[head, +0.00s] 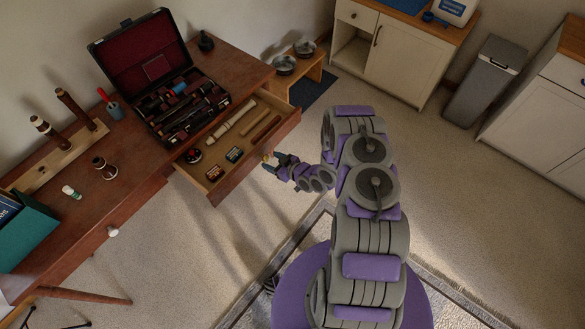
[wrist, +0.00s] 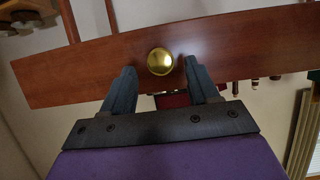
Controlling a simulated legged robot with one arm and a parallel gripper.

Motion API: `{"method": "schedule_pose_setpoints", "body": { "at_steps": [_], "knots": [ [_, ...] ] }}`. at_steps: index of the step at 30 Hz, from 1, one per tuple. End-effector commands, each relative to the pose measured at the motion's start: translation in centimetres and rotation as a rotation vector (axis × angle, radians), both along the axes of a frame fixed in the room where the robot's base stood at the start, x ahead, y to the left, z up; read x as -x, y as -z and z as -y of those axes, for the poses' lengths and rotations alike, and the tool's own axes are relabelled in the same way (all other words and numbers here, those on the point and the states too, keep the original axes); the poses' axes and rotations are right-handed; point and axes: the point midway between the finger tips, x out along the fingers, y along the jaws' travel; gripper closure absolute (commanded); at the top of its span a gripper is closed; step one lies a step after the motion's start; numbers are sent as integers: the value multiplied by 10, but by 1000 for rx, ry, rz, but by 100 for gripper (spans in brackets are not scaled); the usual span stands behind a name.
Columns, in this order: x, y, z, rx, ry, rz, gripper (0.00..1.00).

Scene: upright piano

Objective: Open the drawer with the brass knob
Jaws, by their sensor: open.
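The drawer (head: 240,170) is pulled out from the wooden desk, with its inside and contents showing. Its front panel (wrist: 80,73) fills the width of the wrist view. The round brass knob (wrist: 160,61) sits on that panel; it also shows small in the head view (head: 266,157). My gripper (head: 275,163) is just in front of the knob. In the wrist view the fingers (wrist: 159,72) are apart, one on each side of the knob. No contact with the knob is clear.
The desk (head: 150,175) carries an open instrument case (head: 150,55) and several small items. Another drawer has a white knob (head: 112,231). A low stand with bowls (head: 300,65) is behind the drawer. Carpet (head: 180,270) is mostly clear; cabinets and a grey bin (head: 485,80) stand far right.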

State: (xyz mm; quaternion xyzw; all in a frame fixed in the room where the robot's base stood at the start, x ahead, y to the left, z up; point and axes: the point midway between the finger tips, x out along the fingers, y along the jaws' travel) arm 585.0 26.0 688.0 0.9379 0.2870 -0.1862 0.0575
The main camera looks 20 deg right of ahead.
Motion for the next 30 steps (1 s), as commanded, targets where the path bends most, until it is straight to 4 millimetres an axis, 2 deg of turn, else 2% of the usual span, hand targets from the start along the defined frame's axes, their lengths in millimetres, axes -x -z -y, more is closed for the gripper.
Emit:
{"method": "schedule_pose_setpoints", "body": {
  "at_steps": [9, 18, 24, 30],
  "knots": [
    [52, -27, 37, -1, 5, -4, 40],
    [91, -46, 63, -2, 4, -2, 40],
    [107, -53, 73, -2, 3, -4, 40],
    [112, -55, 76, -1, 2, -3, 40]
  ]
}}
